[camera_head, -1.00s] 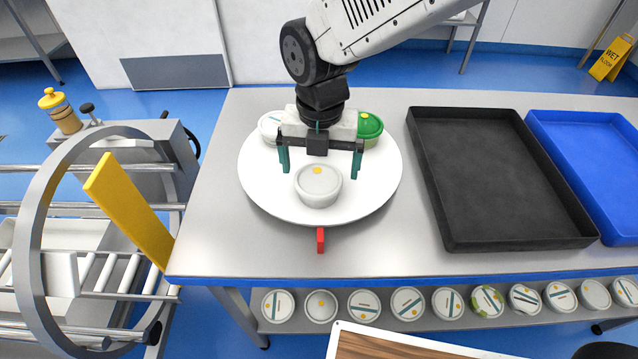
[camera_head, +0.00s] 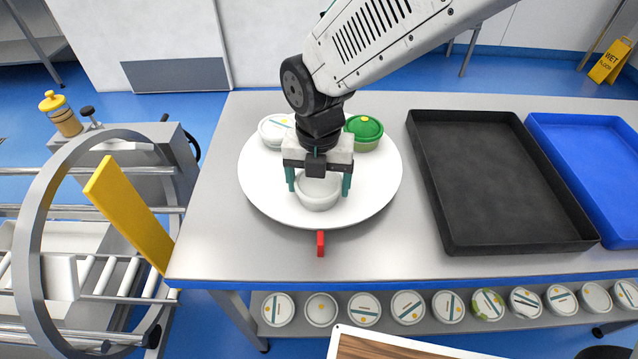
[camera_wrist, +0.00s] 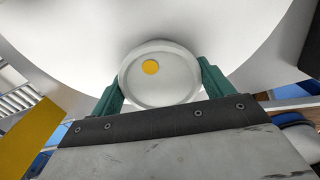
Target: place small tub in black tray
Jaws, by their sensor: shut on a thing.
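A small white tub (camera_head: 318,194) with a yellow dot on its lid stands upright near the front of a round white plate (camera_head: 262,190). It also shows in the wrist view (camera_wrist: 160,82). My gripper (camera_head: 318,186) is over the tub with one teal finger on each side, shut on it. The tub appears to rest on the plate still. The gripper body hides most of its lid in the head view. The black tray (camera_head: 500,185) is empty and lies to the right of the plate on the steel table.
A white tub (camera_head: 273,131) and a green-lidded tub (camera_head: 364,130) stand at the back of the plate. A red tab (camera_head: 320,243) is at its front. A blue tray (camera_head: 590,160) lies right of the black one. Several tubs line the lower shelf (camera_head: 385,322).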

